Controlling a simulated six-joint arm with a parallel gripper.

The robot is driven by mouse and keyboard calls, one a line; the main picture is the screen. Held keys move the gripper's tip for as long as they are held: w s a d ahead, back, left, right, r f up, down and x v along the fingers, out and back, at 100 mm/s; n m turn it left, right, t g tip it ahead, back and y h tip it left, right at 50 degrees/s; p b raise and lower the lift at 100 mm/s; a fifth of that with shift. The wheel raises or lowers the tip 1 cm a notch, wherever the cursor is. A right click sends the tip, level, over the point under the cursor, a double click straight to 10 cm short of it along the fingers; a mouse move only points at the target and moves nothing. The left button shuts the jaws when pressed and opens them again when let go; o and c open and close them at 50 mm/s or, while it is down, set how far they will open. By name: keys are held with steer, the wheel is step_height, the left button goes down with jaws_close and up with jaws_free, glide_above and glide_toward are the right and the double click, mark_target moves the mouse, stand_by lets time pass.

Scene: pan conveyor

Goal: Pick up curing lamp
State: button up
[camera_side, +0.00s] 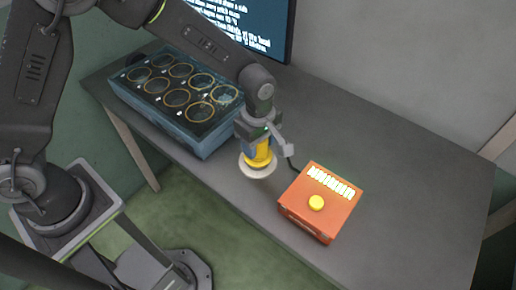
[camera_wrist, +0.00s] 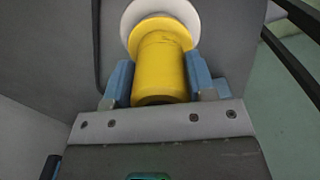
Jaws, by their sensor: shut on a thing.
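The curing lamp (camera_wrist: 160,68) is a yellow cylinder with a wide white disc at its far end. My gripper (camera_wrist: 158,80) is shut on its yellow body, with one blue finger on each side in the wrist view. In the side view my gripper (camera_side: 257,142) points down near the front edge of the grey table, between the blue box and the orange box. The yellow lamp (camera_side: 259,155) shows below it, white disc (camera_side: 257,168) at the bottom. I cannot tell whether the disc touches the table.
A blue box (camera_side: 190,134) with several round ringed openings stands left on the table (camera_side: 400,190). An orange box (camera_side: 320,205) with a yellow button stands close on the right. A screen (camera_side: 250,22) stands behind. The table's right side is clear.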

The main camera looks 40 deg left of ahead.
steer(key=shift+r, duration=0.1)
steer(key=shift+r, duration=0.6)
step_height(320, 180, up, 3)
steer(key=w+a+r, duration=0.1)
steer(key=a+r, duration=0.3)
steer(key=a, duration=0.6)
steer(key=w+a+r, duration=0.1)
steer(key=a+r, duration=0.4)
steer(key=a, duration=0.4)
steer(key=w+a+r, duration=0.1)
steer(key=a+r, duration=0.3)
steer(key=a, duration=0.6)
steer(key=shift+w+d+f, duration=0.95)
steer(key=shift+d+f, duration=0.7)
steer(key=shift+f, duration=0.1)
steer(key=shift+w+d+f, duration=1)
steer(key=shift+d+f, duration=0.6)
steer(key=shift+f, duration=0.2)
steer(key=shift+w+d+f, duration=0.95)
steer(key=shift+d+f, duration=0.7)
steer(key=shift+f, duration=0.1)
steer(key=shift+f, duration=0.15)
